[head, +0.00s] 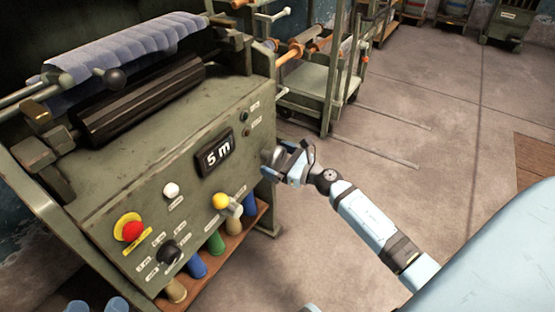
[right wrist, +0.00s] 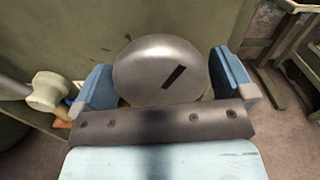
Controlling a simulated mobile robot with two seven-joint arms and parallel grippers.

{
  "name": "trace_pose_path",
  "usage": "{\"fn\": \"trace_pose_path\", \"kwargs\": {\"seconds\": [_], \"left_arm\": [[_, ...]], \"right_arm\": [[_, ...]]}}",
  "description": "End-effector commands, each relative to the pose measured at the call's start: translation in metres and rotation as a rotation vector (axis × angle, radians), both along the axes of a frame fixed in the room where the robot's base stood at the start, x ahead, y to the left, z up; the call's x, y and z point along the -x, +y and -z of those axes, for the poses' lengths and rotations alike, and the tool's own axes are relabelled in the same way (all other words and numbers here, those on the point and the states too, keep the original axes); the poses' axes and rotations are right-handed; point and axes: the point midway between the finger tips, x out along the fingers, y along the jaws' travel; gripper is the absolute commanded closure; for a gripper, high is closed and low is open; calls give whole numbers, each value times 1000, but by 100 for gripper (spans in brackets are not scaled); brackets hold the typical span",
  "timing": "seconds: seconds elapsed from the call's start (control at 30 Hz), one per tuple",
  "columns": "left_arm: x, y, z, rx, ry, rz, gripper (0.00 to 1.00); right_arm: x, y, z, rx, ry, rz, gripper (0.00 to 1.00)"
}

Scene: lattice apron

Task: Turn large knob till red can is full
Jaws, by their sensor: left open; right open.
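A large silver domed knob (right wrist: 160,70) with a dark slanted mark is on the green machine's face, between the fingers of my right gripper (right wrist: 165,82) in the right wrist view. The fingers are open on either side of it; I cannot tell whether they touch it. In the head view, my right gripper (head: 285,163) is at the panel's right end and mostly hides this knob. A smaller black knob (head: 168,252) with labels around it is low on the panel. A display (head: 215,153) reads "5 m". I cannot make out a red can.
Coloured spools (head: 216,242) stand on a shelf beneath. A green cart (head: 318,85) stands behind. The floor at right is open.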

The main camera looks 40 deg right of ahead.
Motion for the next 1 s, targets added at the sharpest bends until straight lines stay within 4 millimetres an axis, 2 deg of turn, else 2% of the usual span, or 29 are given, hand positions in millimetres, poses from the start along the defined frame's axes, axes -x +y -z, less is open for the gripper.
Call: {"fn": "trace_pose_path", "kwargs": {"seconds": [0.07, 0.1, 0.23, 0.27, 0.67, 1.0], "left_arm": [[0, 0, 0, 1, -1, 0, 36], [0, 0, 0, 1, -2, 0, 36], [0, 0, -1, 2, -3, 0, 36], [0, 0, -1, 2, -5, 0, 36], [-2, 1, -13, 12, -29, -7, 36], [-1, 2, -42, 62, -104, -41, 36]], "right_arm": [[0, 0, 0, 0, 0, 0, 0], [0, 0, 0, 0, 0, 0, 5], [0, 0, 0, -1, 0, 0, 34], [0, 0, 0, -1, 0, 0, 37], [0, 0, -2, -64, 26, 0, 37], [0, 0, -4, -303, 126, -1, 37]]}}
